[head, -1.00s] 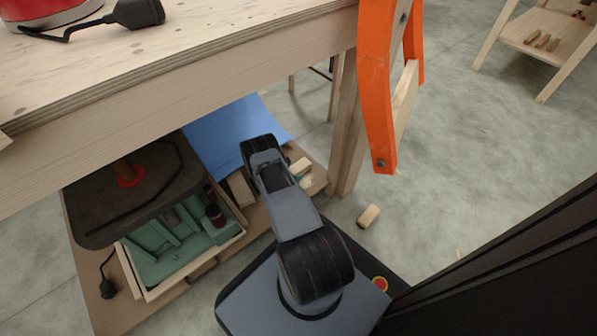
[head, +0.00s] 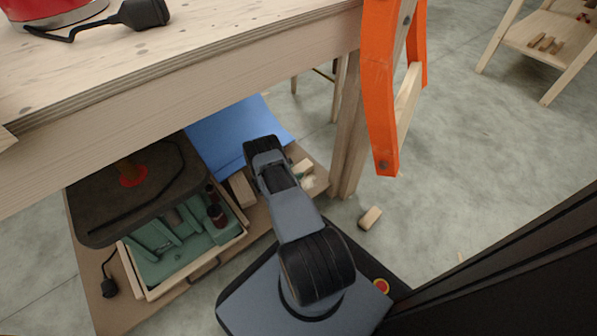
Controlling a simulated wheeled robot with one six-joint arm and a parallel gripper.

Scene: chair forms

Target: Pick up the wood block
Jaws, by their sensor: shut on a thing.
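Several pale wood blocks are in the head view, and I cannot tell which one the task names. One wood block (head: 370,218) lies on the concrete floor, right of my arm. Another block (head: 241,189) is on the low shelf, just left of my arm. A smaller block (head: 303,168) is on the shelf just right of my arm, with pale bits beside it. My arm reaches from my base toward the shelf under the workbench. My gripper is hidden behind my own arm links, so its fingers and anything between them do not show.
The workbench (head: 200,75) overhangs the low shelf (head: 128,313). A drawer of green pieces (head: 165,265), a dark case (head: 100,200) and a blue sheet (head: 230,130) crowd the shelf. An orange sawhorse leg (head: 379,80) hangs at the bench corner. Floor at right is open.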

